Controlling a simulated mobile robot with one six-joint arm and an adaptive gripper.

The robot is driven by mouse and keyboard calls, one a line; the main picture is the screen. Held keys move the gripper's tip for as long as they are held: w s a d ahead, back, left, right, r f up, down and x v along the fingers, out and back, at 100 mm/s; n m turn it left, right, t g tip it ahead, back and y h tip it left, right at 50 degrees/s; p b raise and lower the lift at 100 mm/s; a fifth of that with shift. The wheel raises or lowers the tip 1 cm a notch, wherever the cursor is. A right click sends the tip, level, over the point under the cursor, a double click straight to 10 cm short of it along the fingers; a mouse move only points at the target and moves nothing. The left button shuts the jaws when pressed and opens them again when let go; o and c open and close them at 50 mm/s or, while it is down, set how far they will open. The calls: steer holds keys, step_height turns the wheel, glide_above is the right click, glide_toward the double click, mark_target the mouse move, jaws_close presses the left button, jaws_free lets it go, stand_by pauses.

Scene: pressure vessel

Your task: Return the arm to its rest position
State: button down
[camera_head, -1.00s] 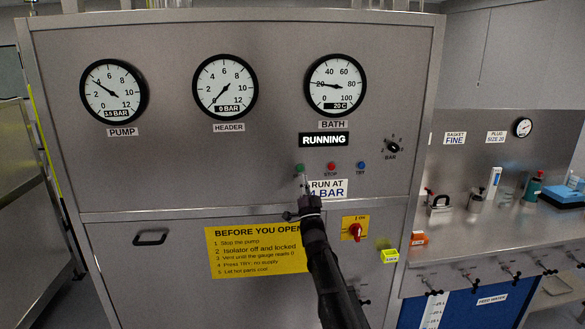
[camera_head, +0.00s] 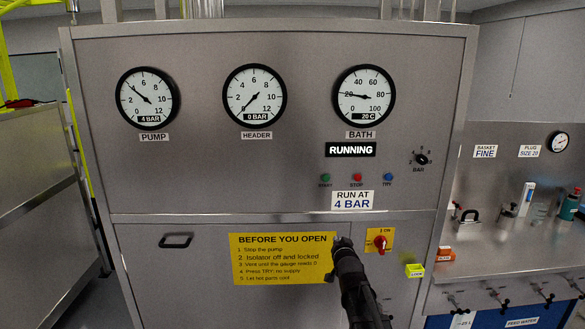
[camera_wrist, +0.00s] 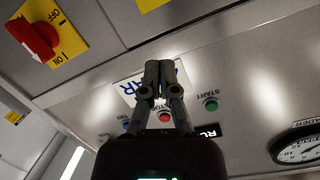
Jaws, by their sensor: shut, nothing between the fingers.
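My gripper (camera_head: 343,243) is in front of the steel panel, over the right edge of the yellow "BEFORE YOU OPEN" sign (camera_head: 270,258). In the wrist view my gripper (camera_wrist: 160,70) has its two fingers together and nothing between them. The green START button (camera_head: 325,178), red STOP button (camera_head: 356,178) and blue TRY button (camera_head: 388,178) sit above it, apart from it. The "RUN AT 4 BAR" label (camera_head: 352,200) is just below the buttons. The display (camera_head: 350,149) reads RUNNING.
The red isolator switch (camera_head: 380,242) on its yellow plate is close to the right of my gripper. A bar knob (camera_head: 422,160) is higher up. A steel bench (camera_head: 505,262) with bottles stands at the right. Three gauges line the panel top; the pump gauge (camera_head: 147,98) reads 4 BAR.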

steer(key=s+f+n+g, duration=0.1)
steer(key=s+f+g, duration=0.4)
steer(key=s, duration=0.5)
steer(key=s+d+f+n+g, duration=0.1)
steer(key=s+f+g, duration=0.4)
steer(key=s, duration=0.5)
steer(key=s+d+f+n+g, duration=0.1)
steer(key=s+f+g, duration=0.4)
steer(key=s, duration=0.5)
steer(key=shift+n+g, duration=0.4)
steer(key=shift+n, duration=0.3)
